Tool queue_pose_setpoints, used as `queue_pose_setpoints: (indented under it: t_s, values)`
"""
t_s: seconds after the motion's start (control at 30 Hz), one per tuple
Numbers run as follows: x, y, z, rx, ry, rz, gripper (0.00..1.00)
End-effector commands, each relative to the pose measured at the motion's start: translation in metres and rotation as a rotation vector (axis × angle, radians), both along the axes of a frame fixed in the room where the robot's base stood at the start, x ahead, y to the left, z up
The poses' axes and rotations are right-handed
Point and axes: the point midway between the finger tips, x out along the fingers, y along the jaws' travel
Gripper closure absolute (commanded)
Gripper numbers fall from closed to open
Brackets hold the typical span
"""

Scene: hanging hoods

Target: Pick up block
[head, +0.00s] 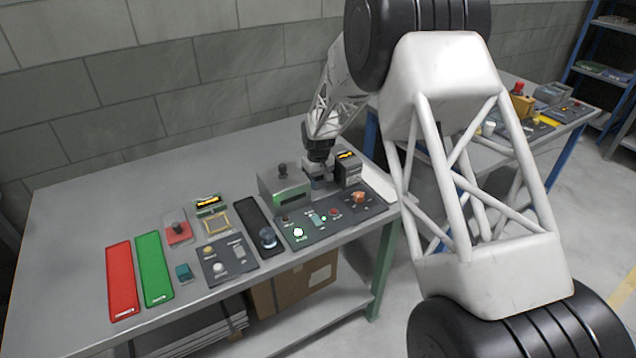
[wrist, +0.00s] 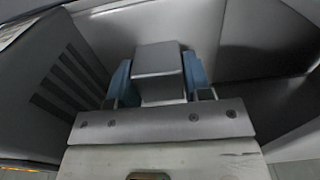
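A grey metal block (wrist: 158,62) sits in the middle of the wrist view. My gripper (wrist: 158,80) has one blue finger pad on each side of it, and no gap shows between pads and block. In the head view my gripper (head: 317,172) points down at the back right of the near table, between a grey box with a green front (head: 284,190) and a dark box (head: 347,168). There the block is small and mostly hidden by the gripper. I cannot tell whether it is clear of the surface below.
A control panel (head: 330,216) with knobs and lights lies just in front of the gripper. Red (head: 122,278) and green (head: 154,268) mats lie at left. A small teal block (head: 183,272) is beside them. The table's back left is clear. In the wrist view, a slotted wall (wrist: 70,80) stands close at left.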

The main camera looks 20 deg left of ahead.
Motion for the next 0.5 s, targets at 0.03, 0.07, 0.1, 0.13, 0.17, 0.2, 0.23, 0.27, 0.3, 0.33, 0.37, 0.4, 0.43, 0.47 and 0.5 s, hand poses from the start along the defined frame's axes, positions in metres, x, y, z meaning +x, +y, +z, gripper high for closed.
queue_pose_setpoints:
  t_s: [0.03, 0.07, 0.1, 0.13, 0.17, 0.2, 0.23, 0.27, 0.3, 0.33, 0.37, 0.4, 0.43, 0.47, 0.5]
  values:
    - [0.0000, 0.0000, 0.0001, 0.000, 0.000, 0.000, 0.63]
    - [0.0000, 0.0000, 0.0001, 0.000, 0.000, 0.000, 0.68]
    - [0.0000, 0.0000, 0.0000, 0.000, 0.000, 0.000, 0.74]
    - [0.0000, 0.0000, 0.0000, 0.000, 0.000, 0.000, 0.78]
    - [0.0000, 0.0000, 0.0001, 0.000, 0.000, 0.000, 0.83]
    - [0.0000, 0.0000, 0.0001, 0.000, 0.000, 0.000, 0.89]
    - [0.0000, 0.0000, 0.0000, 0.000, 0.000, 0.000, 0.94]
    - [0.0000, 0.0000, 0.0000, 0.000, 0.000, 0.000, 0.98]
    - [0.0004, 0.0002, 0.0009, 0.001, -0.001, 0.000, 0.98]
    - [0.0004, 0.0002, 0.0009, 0.001, -0.001, 0.000, 0.98]
    - [0.0004, 0.0002, 0.0009, 0.001, -0.001, 0.000, 0.98]
    - [0.0004, 0.0002, 0.0009, 0.001, -0.001, 0.000, 0.98]
    - [0.0004, 0.0002, 0.0009, 0.001, -0.001, 0.000, 0.98]
    - [0.0004, 0.0002, 0.0010, 0.001, -0.001, 0.000, 0.98]
    - [0.0004, 0.0002, 0.0011, 0.001, -0.001, 0.000, 0.98]
